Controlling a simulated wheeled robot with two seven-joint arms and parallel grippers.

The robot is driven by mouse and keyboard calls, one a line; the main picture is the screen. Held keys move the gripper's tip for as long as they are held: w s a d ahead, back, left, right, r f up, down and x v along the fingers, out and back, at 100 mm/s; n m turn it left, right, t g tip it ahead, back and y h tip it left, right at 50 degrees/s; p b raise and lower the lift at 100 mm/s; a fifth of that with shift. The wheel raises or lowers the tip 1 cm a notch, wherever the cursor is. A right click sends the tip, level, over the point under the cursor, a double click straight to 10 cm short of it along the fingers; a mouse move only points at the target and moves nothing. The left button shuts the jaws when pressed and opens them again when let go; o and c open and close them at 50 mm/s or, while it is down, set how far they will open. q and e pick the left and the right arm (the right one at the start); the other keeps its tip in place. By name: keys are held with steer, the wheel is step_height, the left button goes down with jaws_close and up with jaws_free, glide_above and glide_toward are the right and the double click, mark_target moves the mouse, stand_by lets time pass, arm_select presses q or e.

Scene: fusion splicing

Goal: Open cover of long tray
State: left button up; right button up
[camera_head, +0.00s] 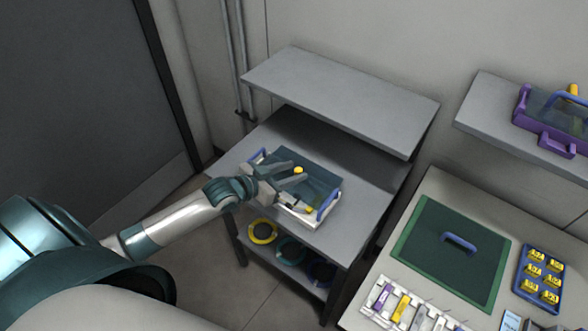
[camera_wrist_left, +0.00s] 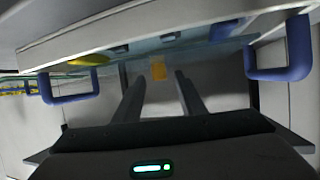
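The long tray (camera_head: 292,215) sits on the grey side table, with a blue handle at each end; its handles also show in the left wrist view (camera_wrist_left: 285,55). Its dark teal see-through cover (camera_head: 318,182) appears closed over it. A small yellow piece (camera_head: 298,170) stands on the cover, and another (camera_head: 308,210) is near the right handle. My left gripper (camera_head: 294,173) is over the cover with its fingers apart. In the left wrist view a yellow piece (camera_wrist_left: 158,70) shows beyond and between the open fingertips (camera_wrist_left: 158,75). I cannot tell whether they touch it. My right gripper is not in view.
A raised grey shelf (camera_head: 340,98) overhangs the table's back. Coiled rings (camera_head: 262,232) lie on the shelf below. At right, a table holds a green mat (camera_head: 425,245) with a blue handle and a blue tray (camera_head: 527,290). A purple tray (camera_head: 521,105) sits on another shelf.

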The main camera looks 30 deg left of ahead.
mark_target(303, 161)
arm_select(q)
steer(key=shift+w+d+f, duration=0.2)
steer(key=shift+w+d, duration=0.05)
steer(key=shift+w, duration=0.3)
steer(key=shift+c, duration=0.2)
jaws_close()
steer(key=shift+w+d+b, duration=0.15)
steer(key=shift+w+b, duration=0.1)
steer(key=shift+w, duration=0.95)
steer(key=shift+w+d+b, duration=0.15)
steer(key=shift+w+b, duration=0.1)
steer(key=shift+w, duration=0.9)
steer(key=shift+c, duration=0.7)
jaws_free()
steer(key=shift+o, duration=0.9)
